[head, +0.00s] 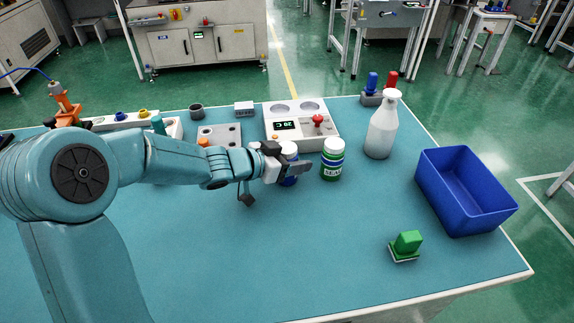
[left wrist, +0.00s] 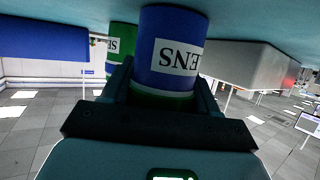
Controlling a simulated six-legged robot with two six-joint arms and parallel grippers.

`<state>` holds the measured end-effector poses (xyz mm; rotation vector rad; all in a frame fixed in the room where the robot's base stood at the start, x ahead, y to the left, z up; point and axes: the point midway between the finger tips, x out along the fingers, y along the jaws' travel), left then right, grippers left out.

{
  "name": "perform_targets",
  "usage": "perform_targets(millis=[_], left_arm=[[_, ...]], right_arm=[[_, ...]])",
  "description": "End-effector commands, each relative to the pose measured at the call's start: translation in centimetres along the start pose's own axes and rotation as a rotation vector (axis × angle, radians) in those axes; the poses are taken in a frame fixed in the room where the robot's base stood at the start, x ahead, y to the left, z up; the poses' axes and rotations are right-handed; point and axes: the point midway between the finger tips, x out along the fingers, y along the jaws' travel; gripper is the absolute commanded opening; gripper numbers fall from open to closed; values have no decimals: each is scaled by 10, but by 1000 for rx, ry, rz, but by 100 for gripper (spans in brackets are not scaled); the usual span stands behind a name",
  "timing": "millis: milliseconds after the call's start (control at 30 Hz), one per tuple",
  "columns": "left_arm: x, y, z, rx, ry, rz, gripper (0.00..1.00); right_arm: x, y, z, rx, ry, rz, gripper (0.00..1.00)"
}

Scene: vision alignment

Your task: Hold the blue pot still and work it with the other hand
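The blue pot (head: 289,150) is a small jar with a white lid and blue label, standing on the table around the middle of the head view, partly hidden by my gripper. My left gripper (head: 289,168) is at its side, with a finger crossing in front of it. My right gripper is in neither view.
A green-labelled jar (head: 333,160) stands close to the right of the pot. Behind are a white device (head: 290,140) with a display and a red knob, and a white bottle (head: 382,130). A blue bin (head: 432,182) and green block (head: 407,243) are at right. The front table is clear.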

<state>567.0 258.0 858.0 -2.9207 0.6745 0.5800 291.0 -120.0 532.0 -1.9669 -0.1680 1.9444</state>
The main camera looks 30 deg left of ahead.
Motion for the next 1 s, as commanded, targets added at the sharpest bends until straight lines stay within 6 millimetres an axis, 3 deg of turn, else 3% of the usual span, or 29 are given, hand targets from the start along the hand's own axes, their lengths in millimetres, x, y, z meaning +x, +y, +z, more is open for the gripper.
perform_targets(millis=[33, 67, 167, 367, 700, 833, 1000], left_arm=[[0, 0, 0, -1, -1, 1, 36], [0, 0, 1, -1, -1, 1, 26], [0, 0, 0, 0, 0, 1, 18], [-2, 0, -4, 0, 0, 1, 18], [-29, 0, -70, 3, 2, 0, 18], [-36, 0, -87, 1, 1, 0, 18], [-39, 0, -94, 0, 0, 0, 18]], right_arm=[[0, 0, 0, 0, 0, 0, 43], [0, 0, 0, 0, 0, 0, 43], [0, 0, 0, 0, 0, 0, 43], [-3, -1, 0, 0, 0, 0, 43], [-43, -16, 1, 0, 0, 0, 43], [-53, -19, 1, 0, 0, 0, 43], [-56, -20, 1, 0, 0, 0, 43]])
